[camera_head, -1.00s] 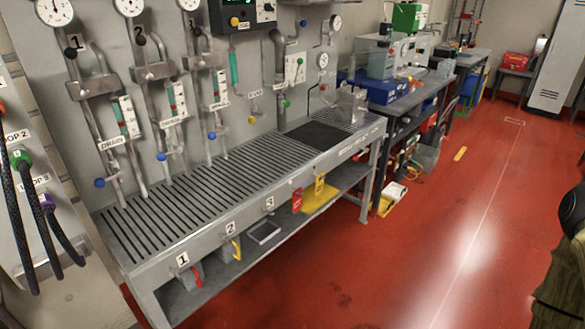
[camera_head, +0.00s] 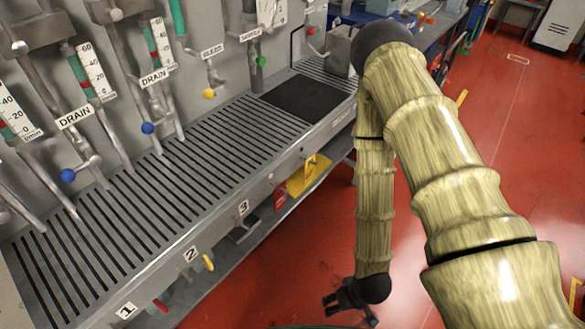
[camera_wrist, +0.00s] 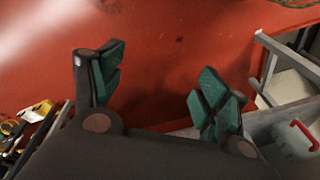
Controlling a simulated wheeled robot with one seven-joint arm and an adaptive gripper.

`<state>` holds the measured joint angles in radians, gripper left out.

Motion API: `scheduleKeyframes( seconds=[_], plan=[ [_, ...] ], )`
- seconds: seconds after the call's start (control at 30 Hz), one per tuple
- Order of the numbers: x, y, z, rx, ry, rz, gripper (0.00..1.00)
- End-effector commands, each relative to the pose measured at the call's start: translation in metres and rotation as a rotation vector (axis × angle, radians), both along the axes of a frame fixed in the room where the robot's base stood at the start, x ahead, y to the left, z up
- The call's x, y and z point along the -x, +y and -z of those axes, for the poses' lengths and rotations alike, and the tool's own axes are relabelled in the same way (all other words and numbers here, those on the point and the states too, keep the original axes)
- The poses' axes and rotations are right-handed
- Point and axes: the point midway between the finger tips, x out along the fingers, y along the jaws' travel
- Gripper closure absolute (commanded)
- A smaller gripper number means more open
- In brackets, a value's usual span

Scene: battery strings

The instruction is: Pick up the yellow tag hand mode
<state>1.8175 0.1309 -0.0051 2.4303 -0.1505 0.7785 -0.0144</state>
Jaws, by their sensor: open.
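A small yellow tag (camera_head: 311,164) hangs under the bench's front edge, beside a red tag (camera_head: 280,197). A larger yellow shape lies behind it on the lower shelf, and the two partly merge in the head view. The tag's lettering is too small to read. My gripper (camera_head: 350,308) is low over the red floor, in front of the bench and below the tag in the picture. In the wrist view, my gripper (camera_wrist: 162,85) has its green-padded fingers spread wide with nothing between them. I cannot make out the tag in the wrist view.
The slotted metal bench (camera_head: 170,190) has number plates along its front and a lower shelf (camera_head: 235,262). Under it are a yellow handle (camera_head: 208,263) and a red handle (camera_head: 161,306). Valves and gauges line the wall. Red floor (camera_head: 500,150) is open to the right.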

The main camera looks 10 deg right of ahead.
Motion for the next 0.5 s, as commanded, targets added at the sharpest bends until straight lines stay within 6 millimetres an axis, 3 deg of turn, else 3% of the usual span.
scheduleKeyframes(
  seconds=[0.03, 0.17, 0.3, 0.5],
  plan=[
    [-0.030, 0.000, 0.015, -0.034, -0.072, -0.011, 0.25],
    [-0.102, 0.002, 0.016, -0.121, -0.260, -0.073, 0.25],
    [-0.176, -0.001, 0.005, -0.202, -0.459, -0.138, 0.25],
    [-0.258, -0.017, -0.029, -0.290, -0.760, -0.231, 0.25]
  ],
)
